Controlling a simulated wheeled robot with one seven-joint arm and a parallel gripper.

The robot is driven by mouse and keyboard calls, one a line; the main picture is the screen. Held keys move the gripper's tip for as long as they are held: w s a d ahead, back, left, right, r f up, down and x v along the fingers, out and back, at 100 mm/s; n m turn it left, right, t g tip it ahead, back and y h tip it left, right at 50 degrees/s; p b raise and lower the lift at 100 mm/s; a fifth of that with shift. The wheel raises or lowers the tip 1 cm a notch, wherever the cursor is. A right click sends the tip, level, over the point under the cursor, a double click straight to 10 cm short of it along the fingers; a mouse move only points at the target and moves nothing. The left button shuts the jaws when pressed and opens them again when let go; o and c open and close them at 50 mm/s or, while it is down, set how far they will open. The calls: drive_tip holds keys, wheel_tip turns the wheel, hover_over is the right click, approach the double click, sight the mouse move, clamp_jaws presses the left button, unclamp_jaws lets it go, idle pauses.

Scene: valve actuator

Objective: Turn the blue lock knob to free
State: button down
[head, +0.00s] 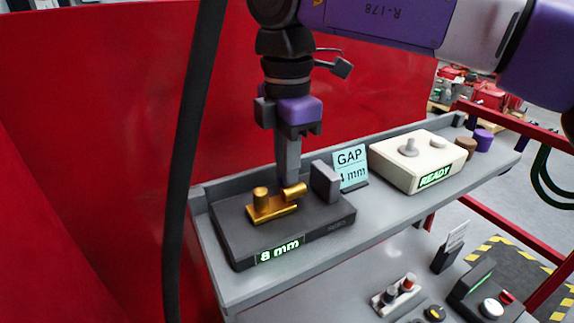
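I see no knob that is clearly blue in the head view. My gripper (289,180) points straight down over a dark block (325,228) on the grey shelf. Its fingertips are at or just behind a brass piece (272,207), which has a round post at left and a short cylinder at right. I cannot tell whether they touch it, or whether the fingers are open or shut, since they overlap from this side. The block's display (279,250) reads "8 mm". A grey upright plate (325,181) stands right of the fingers.
A card (350,167) reads "GAP 4 mm". A cream box (388,172) with a grey knob (410,147) shows "READY". Brown (466,147) and purple (483,140) cylinders stand beyond it. Small controls (490,309) sit lower right. A red wall (110,120) rises behind.

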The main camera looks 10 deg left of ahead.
drive_tip(key=shift+n, duration=0.4)
drive_tip(key=n, duration=0.3)
drive_tip(key=shift+r+n, duration=0.1)
drive_tip(key=shift+n, duration=0.2)
drive_tip(key=n, duration=0.4)
drive_tip(key=shift+n, duration=0.3)
drive_tip(key=n, duration=0.4)
drive_tip(key=shift+n, duration=2.1)
drive_tip(key=c, duration=1.5)
unclamp_jaws()
drive_tip(key=shift+o, duration=0.2)
